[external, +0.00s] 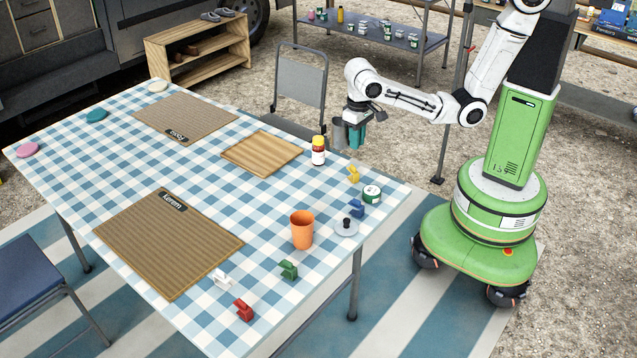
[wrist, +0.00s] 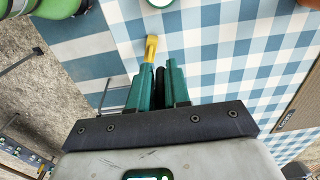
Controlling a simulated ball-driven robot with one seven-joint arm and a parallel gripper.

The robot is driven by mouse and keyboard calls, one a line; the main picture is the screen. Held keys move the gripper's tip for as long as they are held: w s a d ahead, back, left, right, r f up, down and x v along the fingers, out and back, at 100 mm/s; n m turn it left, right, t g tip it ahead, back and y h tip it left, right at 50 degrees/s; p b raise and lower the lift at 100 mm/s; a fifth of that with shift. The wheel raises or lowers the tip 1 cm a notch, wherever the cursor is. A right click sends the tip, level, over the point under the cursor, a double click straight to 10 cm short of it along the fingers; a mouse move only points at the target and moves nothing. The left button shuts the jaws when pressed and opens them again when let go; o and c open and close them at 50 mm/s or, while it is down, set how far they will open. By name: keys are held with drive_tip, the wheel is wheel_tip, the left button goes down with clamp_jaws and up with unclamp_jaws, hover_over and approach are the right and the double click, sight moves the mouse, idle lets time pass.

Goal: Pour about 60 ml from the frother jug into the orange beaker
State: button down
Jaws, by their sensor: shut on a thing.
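The orange beaker (external: 302,231) stands upright near the right front edge of the checked table; its rim just shows at the top right corner of the wrist view (wrist: 309,3). My gripper (external: 356,135) is above the ground just past the table's far right edge, higher than the tabletop and well away from the beaker. Its teal fingers are shut on a dark, narrow part, seen between them in the wrist view (wrist: 159,80). A grey metal vessel, seemingly the frother jug (external: 338,134), hangs beside the fingers, looking roughly upright. Its contents are hidden.
A yellow-capped bottle (external: 318,151), a yellow clip (external: 353,174), a green-and-white tin (external: 371,194), a blue clip (external: 357,208) and a knobbed grey lid (external: 346,227) stand along the right edge. Green (external: 288,270) and red (external: 243,310) clips lie nearer.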

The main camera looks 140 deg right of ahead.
drive_tip(key=w+a+f+n+b, duration=0.2)
drive_tip(key=w+a+f+b, duration=0.15)
drive_tip(key=w+a, duration=0.6)
drive_tip(key=w+a+f+n+b, duration=0.1)
drive_tip(key=w+a+f+b, duration=0.4)
drive_tip(key=w, duration=0.7)
drive_tip(key=w+a+f+n+b, duration=0.2)
drive_tip(key=w+a+b, duration=0.1)
drive_tip(key=w+a, duration=0.65)
drive_tip(key=w+d+r+m+b, duration=0.1)
drive_tip(key=w+d+m+b, duration=0.4)
drive_tip(key=w+m+b, duration=0.5)
drive_tip(key=shift+w+r+m+b, duration=0.3)
drive_tip(key=shift+r+m+b, duration=0.15)
drive_tip(key=shift+b, duration=0.95)
